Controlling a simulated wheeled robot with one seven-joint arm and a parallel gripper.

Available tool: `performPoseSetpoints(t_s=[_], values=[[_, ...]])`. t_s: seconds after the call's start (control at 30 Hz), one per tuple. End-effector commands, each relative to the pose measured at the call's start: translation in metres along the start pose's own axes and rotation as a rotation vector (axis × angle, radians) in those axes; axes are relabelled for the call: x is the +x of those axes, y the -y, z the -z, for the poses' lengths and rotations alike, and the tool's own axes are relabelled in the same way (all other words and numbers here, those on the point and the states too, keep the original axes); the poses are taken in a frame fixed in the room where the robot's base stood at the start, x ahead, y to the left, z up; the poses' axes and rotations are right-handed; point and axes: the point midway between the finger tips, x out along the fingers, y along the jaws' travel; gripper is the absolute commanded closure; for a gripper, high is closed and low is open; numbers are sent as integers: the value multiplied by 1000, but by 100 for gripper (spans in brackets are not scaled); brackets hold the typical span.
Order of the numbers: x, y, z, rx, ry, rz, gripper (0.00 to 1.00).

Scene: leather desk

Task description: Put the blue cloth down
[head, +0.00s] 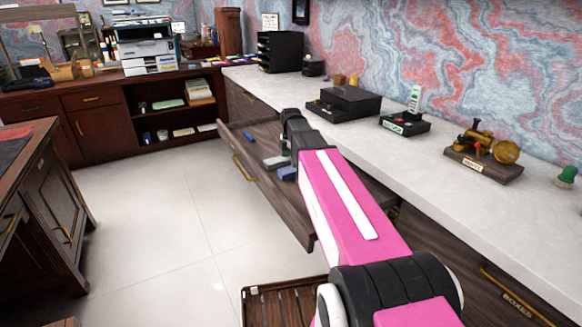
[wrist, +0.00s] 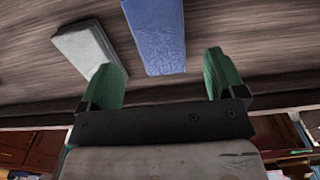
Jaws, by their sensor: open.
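The blue cloth (wrist: 156,34) is a folded, textured block lying on the wooden floor of the open drawer (head: 268,178). It also shows in the head view (head: 288,173), partly hidden by my arm. My gripper (wrist: 161,62) is open, with green fingers spread wide. In the wrist view, the cloth's near end shows between the fingertips, with clear gaps on both sides and no finger touching it. In the head view my gripper (head: 287,138) is over the drawer, its fingertips hard to make out.
The white countertop (head: 440,190) carries a black box (head: 350,101) and a brass device (head: 487,148). Floor left of the drawer is clear.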

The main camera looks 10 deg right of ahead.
Motion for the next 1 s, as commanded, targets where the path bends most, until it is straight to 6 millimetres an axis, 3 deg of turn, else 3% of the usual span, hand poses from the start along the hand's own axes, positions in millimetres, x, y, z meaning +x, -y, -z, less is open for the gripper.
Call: performPoseSetpoints(t_s=[0.2,0.4,1.0], values=[[-37,0,0,0,1,-2,11],[-58,0,0,0,0,-1,11],[-66,0,0,0,0,0,11]])
